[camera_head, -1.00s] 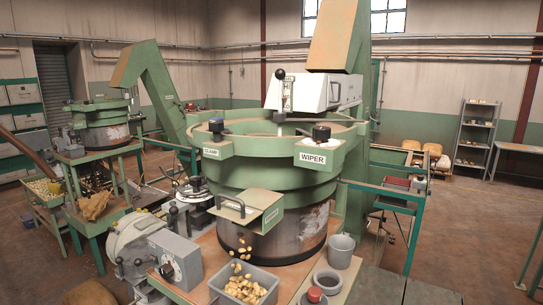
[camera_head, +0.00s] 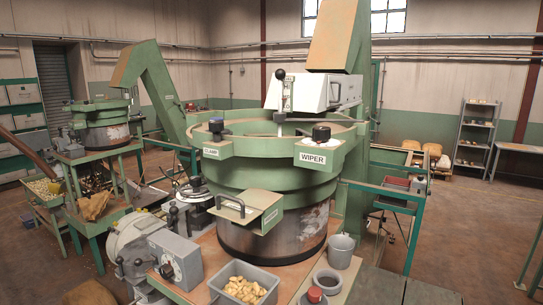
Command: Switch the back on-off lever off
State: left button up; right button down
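A lever with a black ball knob (camera_head: 280,74) stands upright on a pale slotted plate (camera_head: 287,96) at the front left of the white box (camera_head: 318,92) behind the big green hopper bowl (camera_head: 260,165). No on-off label is readable on it, so I cannot tell for sure that it is the back lever. A dark knob (camera_head: 216,125) stands on the CLAMP bracket, and a black-and-white knob (camera_head: 321,134) on the WIPER bracket. Neither of my grippers is in view.
A hinged chute cover (camera_head: 250,209) with a handle juts from the bowl's front. A grey bin (camera_head: 216,291) of nuts sits below it. A grey control box (camera_head: 175,258), a mug (camera_head: 341,250) and a red-topped item (camera_head: 314,295) are nearby. A second hopper (camera_head: 100,125) stands left.

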aim_at(138, 262)
jog(key=u, duration=1.45)
